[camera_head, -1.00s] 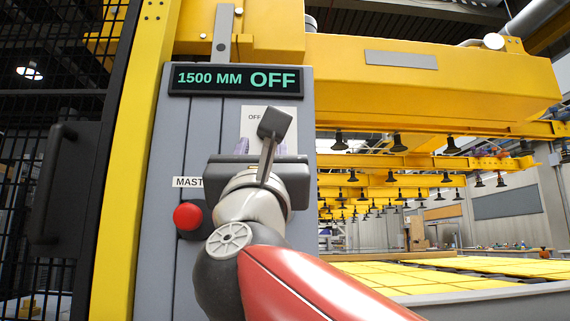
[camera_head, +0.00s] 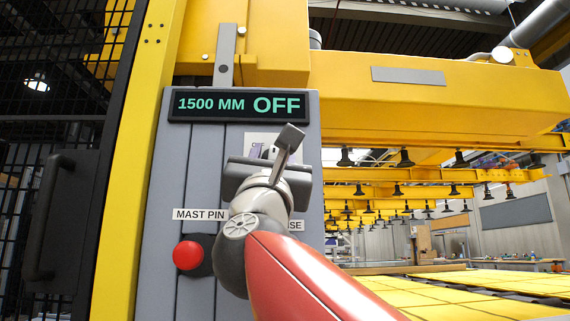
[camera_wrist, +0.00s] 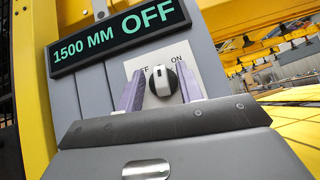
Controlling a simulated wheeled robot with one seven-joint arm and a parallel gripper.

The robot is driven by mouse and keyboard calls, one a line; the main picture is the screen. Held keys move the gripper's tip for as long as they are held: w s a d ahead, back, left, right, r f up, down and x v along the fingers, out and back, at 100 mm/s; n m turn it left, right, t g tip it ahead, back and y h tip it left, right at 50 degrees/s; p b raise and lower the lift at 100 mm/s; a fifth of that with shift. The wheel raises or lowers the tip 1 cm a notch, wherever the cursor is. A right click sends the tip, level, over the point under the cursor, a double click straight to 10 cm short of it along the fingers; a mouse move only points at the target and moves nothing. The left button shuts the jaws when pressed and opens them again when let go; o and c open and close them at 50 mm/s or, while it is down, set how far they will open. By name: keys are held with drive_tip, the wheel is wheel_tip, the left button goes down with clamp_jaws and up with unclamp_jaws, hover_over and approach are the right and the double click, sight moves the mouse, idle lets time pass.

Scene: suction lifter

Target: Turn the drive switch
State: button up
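The drive switch (camera_wrist: 162,82) is a round black knob with a white pointer bar on a pale plate marked OFF and ON in the wrist view. The pointer stands near upright, leaning slightly to the OFF side. My gripper (camera_wrist: 160,75) is open, with one purple finger on each side of the knob in the picture. The right finger looks nearer the knob; I cannot tell whether either touches it. In the head view my gripper (camera_head: 262,152) is in front of the plate and its wrist hides the knob. The display (camera_head: 238,105) reads 1500 MM OFF.
A second label is partly hidden by my arm. A yellow post (camera_head: 125,190) and a dark mesh door stand left. Yellow beams with suction cups (camera_head: 405,157) hang right.

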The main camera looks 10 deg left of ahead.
clamp_jaws()
